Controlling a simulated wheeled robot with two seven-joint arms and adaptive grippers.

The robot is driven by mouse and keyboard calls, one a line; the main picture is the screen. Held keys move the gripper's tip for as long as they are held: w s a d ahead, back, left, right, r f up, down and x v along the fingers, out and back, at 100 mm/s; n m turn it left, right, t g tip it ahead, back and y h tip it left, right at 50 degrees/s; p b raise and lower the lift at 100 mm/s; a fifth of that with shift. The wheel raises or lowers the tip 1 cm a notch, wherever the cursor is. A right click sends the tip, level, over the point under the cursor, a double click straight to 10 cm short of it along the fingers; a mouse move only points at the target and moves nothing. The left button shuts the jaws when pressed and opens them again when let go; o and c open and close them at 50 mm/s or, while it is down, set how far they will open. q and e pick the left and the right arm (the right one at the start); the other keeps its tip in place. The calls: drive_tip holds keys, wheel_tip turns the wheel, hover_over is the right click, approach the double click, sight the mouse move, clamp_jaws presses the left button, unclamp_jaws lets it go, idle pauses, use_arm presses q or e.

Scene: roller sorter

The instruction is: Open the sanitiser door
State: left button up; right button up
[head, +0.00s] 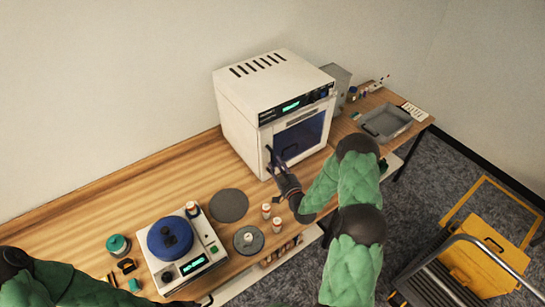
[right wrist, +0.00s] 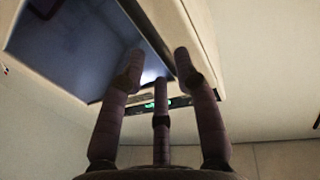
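The sanitiser (head: 240,110) is a white box at the back of the bench with vent slots on top and a lit green display. Its door (head: 300,136) has a dark blue window and looks shut. My right gripper (head: 273,163) is at the left edge of the door, where a dark upright handle seems to be; the fingers partly hide it. In the right wrist view its fingers (right wrist: 158,78) are spread in front of the door's window (right wrist: 75,45) and frame. Contact with the handle cannot be told. My left arm is at the lower left; its gripper is barely visible at the bottom edge.
A white device with a blue round top (head: 170,238) stands on the bench (head: 110,205) at front left. A grey tray (head: 387,122) is right of the sanitiser. A yellow cart (head: 488,262) stands on the floor.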

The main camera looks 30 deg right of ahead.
drive_tip(key=shift+w+d+f, duration=0.1)
drive_tip(key=shift+w+d, duration=0.05)
drive_tip(key=shift+w, duration=1)
drive_tip(key=shift+w+d, duration=0.1)
drive_tip(key=shift+w, duration=1.05)
clamp_jaws()
